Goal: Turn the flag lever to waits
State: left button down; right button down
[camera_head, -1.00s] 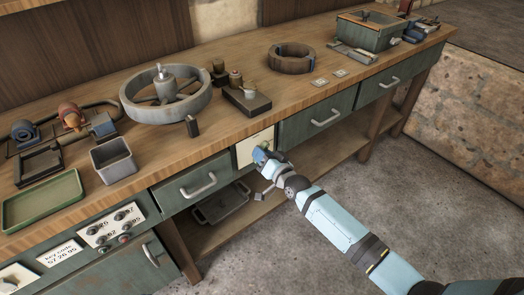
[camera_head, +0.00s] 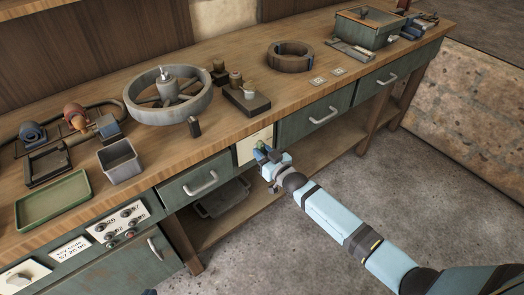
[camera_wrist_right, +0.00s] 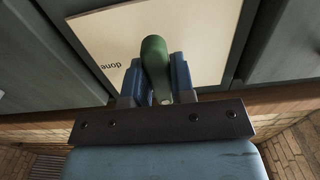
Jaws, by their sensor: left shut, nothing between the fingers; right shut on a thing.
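The flag lever (camera_wrist_right: 155,68) is a green handle on a cream panel (camera_wrist_right: 125,40) in the right wrist view. The word "done" stands upside down on the panel, left of the lever; no "waits" label can be read. My right gripper (camera_wrist_right: 160,80) is shut on the lever, one blue finger on each side. In the head view the panel (camera_head: 250,149) sits between two drawers, and my right gripper (camera_head: 265,152) covers most of the lever. Only a small blue tip of my left gripper (camera_head: 150,292) shows at the bottom edge, away from the lever.
The bench front has a left drawer (camera_head: 194,181) and a right drawer (camera_head: 315,118) with projecting handles beside the panel. A shelf with a dark tray (camera_head: 222,198) lies below. The floor in front is clear.

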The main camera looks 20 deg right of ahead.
pick_arm(q)
jog(key=shift+r, duration=0.1)
dwell(0.3)
pick_arm(e)
jog(key=c, duration=1)
grip_release()
pick_arm(q)
jog(key=shift+s+r+p, duration=0.1)
jog(key=shift+r+p, duration=0.1)
jog(key=shift+p, duration=0.7)
pick_arm(e)
jog(key=v, duration=1.4)
pick_arm(q)
jog(key=shift+r, duration=0.25)
pick_arm(e)
jog(key=shift+w, duration=0.1)
